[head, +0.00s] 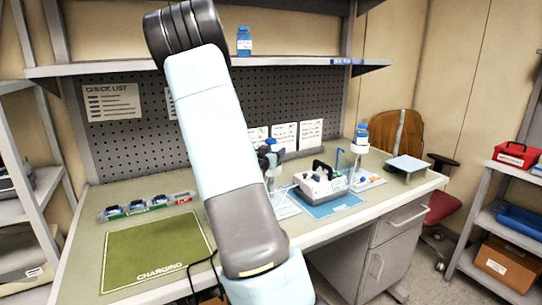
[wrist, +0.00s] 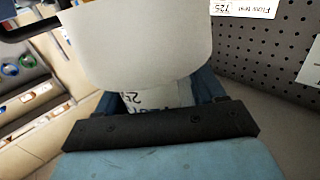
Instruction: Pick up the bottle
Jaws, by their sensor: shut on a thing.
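In the wrist view my gripper (wrist: 158,92) has its dark blue fingers closed on a bottle (wrist: 150,99). The bottle's white label with dark print shows between the fingers. A large pale, round-edged surface (wrist: 140,45) covers the rest of the bottle's area, and I cannot tell what it is. In the head view my arm hides most of the gripper. Dark and blue parts (head: 268,154) show just right of the arm above the bench, too small to tell apart. Another blue bottle (head: 244,41) stands upright on the shelf, and one (head: 361,134) stands on a white stand at the right.
The bench (head: 75,245) carries a green charging mat (head: 150,255), a row of small devices (head: 150,206) and a white caddy (head: 318,186) on a blue mat. A pegboard (head: 130,140) stands behind, with the shelf (head: 290,61) above. A chair (head: 440,205) is at the right.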

